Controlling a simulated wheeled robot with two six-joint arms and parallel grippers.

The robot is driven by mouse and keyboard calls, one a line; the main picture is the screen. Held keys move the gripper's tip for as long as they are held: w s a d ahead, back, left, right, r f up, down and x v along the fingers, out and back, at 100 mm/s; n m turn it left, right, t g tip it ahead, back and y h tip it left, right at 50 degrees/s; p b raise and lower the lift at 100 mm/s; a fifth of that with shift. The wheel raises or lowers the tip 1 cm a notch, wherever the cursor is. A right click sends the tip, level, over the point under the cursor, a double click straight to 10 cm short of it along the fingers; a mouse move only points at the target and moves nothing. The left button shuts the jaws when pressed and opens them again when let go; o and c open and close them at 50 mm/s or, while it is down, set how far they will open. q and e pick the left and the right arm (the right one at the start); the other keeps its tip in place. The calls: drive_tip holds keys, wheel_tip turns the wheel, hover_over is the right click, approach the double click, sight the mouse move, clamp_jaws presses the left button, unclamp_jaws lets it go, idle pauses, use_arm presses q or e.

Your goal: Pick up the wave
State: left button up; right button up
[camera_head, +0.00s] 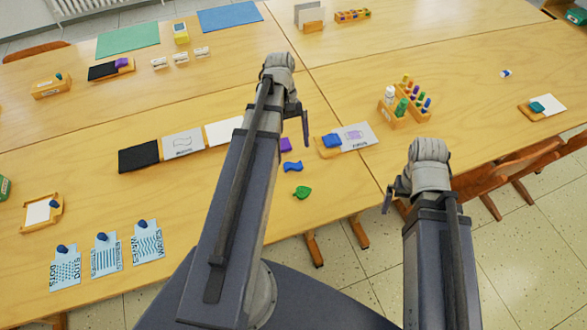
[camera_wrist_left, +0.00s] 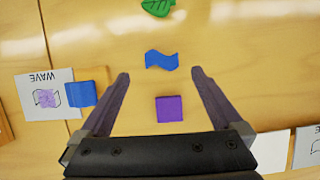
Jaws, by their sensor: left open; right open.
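The wave, a small blue wavy piece (camera_head: 292,167), lies flat on the wooden table. In the left wrist view the wave (camera_wrist_left: 161,60) is centred just beyond my fingertips, touched by neither. My left gripper (camera_head: 300,122) is open and empty above the table; its spread fingers (camera_wrist_left: 160,75) show in the wrist view. A purple square (camera_wrist_left: 169,108) lies between the fingers in that view, and a green leaf (camera_wrist_left: 157,7) lies past the wave. My right gripper (camera_head: 390,195) is open and empty, off the table's front edge.
A card reading WAVE (camera_wrist_left: 43,92) with a blue block (camera_wrist_left: 80,94) lies beside the wave. A black pad (camera_head: 138,156) and white cards lie left of my left arm. A rack of colored bottles (camera_head: 410,100) stands right. Wooden chairs (camera_head: 500,165) are at the front edge.

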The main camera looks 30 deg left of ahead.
sight(293, 164)
use_arm(q)
drive_tip(key=shift+a+b+x, duration=0.1)
drive_tip(key=shift+b+x, duration=1.2)
drive_tip(key=shift+x, duration=0.25)
drive_tip(key=shift+a+b+x, duration=0.15)
drive_tip(key=shift+b+x, duration=1.15)
drive_tip(key=shift+x, duration=0.25)
drive_tip(key=c, duration=1.3)
